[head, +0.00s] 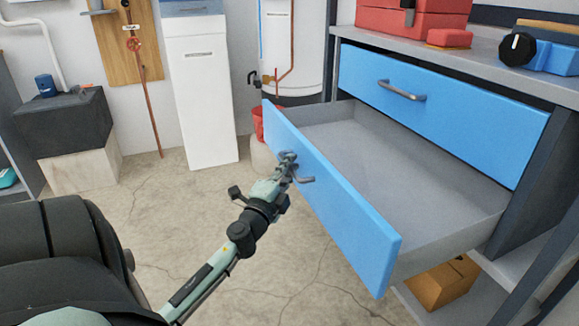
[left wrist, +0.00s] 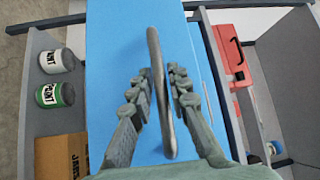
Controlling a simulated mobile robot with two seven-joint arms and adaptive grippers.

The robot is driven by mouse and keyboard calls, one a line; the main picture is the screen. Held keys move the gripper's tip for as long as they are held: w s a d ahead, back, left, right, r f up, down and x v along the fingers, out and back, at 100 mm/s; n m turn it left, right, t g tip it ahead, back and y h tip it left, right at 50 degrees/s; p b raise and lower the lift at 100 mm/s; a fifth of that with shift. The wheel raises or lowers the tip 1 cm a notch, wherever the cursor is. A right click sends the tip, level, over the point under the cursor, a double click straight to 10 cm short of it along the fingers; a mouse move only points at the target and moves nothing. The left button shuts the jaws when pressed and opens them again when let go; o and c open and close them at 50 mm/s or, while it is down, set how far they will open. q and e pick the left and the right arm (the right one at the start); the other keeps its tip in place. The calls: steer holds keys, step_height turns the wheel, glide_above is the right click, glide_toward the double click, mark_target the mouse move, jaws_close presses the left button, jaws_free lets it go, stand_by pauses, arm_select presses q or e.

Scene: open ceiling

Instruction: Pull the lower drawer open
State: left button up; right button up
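The lower drawer (head: 330,205) has a blue front and a grey inside, and it stands far out of the cabinet; its inside looks empty. Its metal handle (head: 306,180) is on the front face and also shows in the left wrist view (left wrist: 154,48). My left gripper (head: 287,160) is at this handle. The head view partly hides the contact. My right gripper is in neither view.
The upper blue drawer (head: 440,105) is shut. A cardboard box (head: 440,284) and paint cans (left wrist: 55,95) are on the shelf below. Bare floor (head: 300,265) lies in front of the drawer.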

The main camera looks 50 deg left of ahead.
arm_select(q)
steer(key=v, duration=0.7)
steer(key=shift+s, duration=0.25)
stand_by(0.5)
steer(key=shift+f, duration=0.1)
